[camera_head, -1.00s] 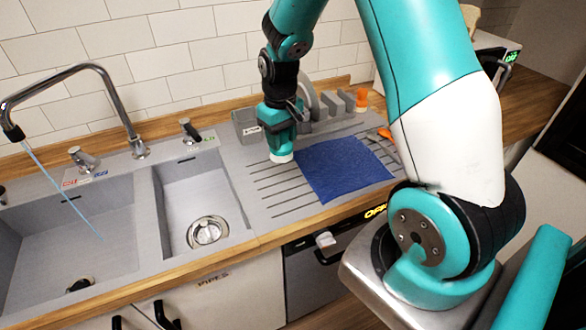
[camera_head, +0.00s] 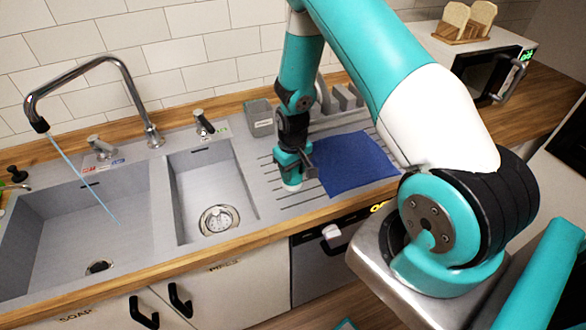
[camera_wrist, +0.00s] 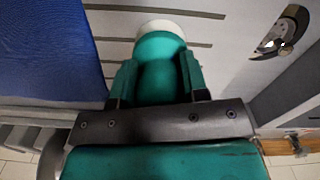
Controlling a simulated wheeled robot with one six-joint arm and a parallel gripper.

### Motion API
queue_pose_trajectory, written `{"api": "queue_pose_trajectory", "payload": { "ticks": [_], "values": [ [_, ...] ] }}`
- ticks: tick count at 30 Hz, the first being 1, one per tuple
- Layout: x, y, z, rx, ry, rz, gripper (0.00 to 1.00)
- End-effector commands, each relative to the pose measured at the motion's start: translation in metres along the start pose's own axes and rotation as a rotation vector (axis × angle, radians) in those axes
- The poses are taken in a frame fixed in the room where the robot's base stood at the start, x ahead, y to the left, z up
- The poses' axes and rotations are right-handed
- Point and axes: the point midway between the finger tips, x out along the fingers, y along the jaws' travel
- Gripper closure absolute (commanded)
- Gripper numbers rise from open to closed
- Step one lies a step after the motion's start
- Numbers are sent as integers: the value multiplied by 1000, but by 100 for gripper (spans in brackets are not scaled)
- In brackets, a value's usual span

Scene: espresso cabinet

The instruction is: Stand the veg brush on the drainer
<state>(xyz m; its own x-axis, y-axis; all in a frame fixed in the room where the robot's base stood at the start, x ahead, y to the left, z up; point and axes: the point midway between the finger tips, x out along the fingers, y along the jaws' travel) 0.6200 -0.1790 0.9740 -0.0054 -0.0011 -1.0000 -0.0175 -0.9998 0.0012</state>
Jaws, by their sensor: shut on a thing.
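My gripper (camera_head: 291,160) is shut on the veg brush, which has a green body (camera_wrist: 160,72) and a white end (camera_head: 291,187). The brush is upright with its white end down, over the left part of the grooved drainer (camera_head: 300,201). In the wrist view the brush stands between the two fingers, its white end (camera_wrist: 165,28) farthest from the gripper. I cannot tell whether that end touches the drainer surface. The fingers hide much of the brush in the head view.
A blue cloth (camera_head: 352,165) lies on the drainer just right of the brush. A grey caddy (camera_head: 261,118) and a grey rack (camera_head: 346,97) stand behind. The small sink basin (camera_head: 203,187) is to the left. Bare grooves run along the drainer's front.

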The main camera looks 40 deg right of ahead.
Motion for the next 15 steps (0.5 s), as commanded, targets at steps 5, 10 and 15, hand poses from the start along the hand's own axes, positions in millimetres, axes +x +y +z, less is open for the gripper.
{"api": "queue_pose_trajectory", "payload": {
  "ticks": [5, 10, 15],
  "values": [
    [4, 0, 0, 0, -1, 0, 78],
    [3, 0, 0, 0, -1, 0, 34],
    [3, 0, 0, 0, -1, 0, 34]
  ]
}}
